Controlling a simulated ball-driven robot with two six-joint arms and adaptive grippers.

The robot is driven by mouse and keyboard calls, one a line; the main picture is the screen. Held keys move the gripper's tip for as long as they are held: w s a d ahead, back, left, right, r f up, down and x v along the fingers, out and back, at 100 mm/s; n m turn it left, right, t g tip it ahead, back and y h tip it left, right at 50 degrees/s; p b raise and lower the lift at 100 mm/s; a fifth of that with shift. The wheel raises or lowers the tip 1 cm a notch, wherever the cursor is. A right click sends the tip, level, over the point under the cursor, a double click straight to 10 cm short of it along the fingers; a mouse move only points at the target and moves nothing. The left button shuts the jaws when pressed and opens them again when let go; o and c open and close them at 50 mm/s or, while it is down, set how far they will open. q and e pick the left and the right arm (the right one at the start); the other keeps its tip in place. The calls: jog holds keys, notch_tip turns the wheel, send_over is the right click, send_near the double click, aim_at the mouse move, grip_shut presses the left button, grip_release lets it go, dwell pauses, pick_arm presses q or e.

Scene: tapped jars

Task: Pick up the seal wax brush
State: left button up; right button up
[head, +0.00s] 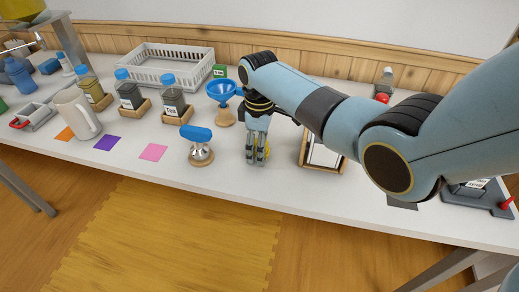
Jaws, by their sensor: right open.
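My right gripper (257,160) points straight down over the white table, with its fingertips low, close to the tabletop. It is open. A small yellow thing (266,147) shows at its fingers, mostly hidden by them; I cannot tell whether it is the seal wax brush, or whether it is between or behind the fingers. A blue-handled tool with a shiny metal lower part (198,145) stands on a round wooden base just left of the gripper, apart from it. No thing is clearly recognisable as the brush. My left gripper is not in view.
A blue funnel (221,90) on a wooden stand is behind left of the gripper. A wood-framed panel (323,157) lies to its right, partly under my arm. Labelled jars (174,98), a white basket (165,62) and a white jug (78,113) stand left. The front table strip is clear.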

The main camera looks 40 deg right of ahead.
jog(key=shift+s+r, duration=0.1)
jog(key=c, duration=0.4)
jog(key=shift+c, duration=1.2)
jog(key=c, duration=0.4)
jog(key=shift+c, duration=1)
pick_arm(q)
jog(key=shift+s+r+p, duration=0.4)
jog(key=shift+p, duration=0.05)
pick_arm(e)
notch_tip(320, 180, up, 10)
